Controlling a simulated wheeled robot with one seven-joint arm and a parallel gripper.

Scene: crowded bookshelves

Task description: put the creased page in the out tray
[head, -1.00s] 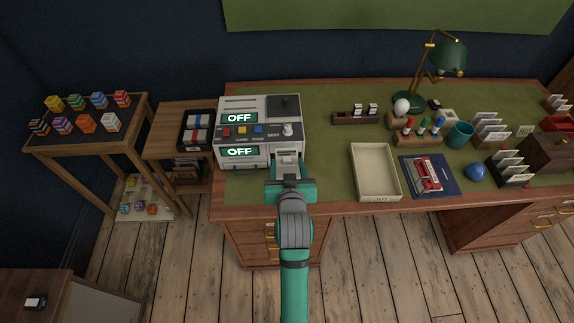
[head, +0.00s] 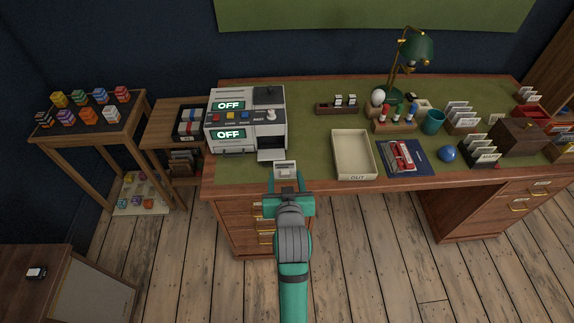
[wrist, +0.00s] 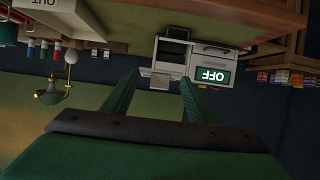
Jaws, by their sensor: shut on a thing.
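The creased page (head: 285,168) is a small pale sheet with a grey mark, held at the tips of my gripper (head: 285,176). My gripper is shut on it, just in front of the desk's front edge and the machine. In the wrist view, which is upside down, the page (wrist: 160,73) shows pale between the fingertips (wrist: 160,80). Its creases are too small to make out. The out tray (head: 355,177) is a cream open box marked OUT on the desk, right of my gripper. It looks empty. Its marked front also shows in the wrist view (wrist: 42,4).
The grey machine (head: 246,120) with two OFF displays stands left on the desk, its lower slot open. A blue folder (head: 425,160) with a red item lies right of the tray. A blue dome (head: 447,154) and card holders stand further right. Floor before the desk is clear.

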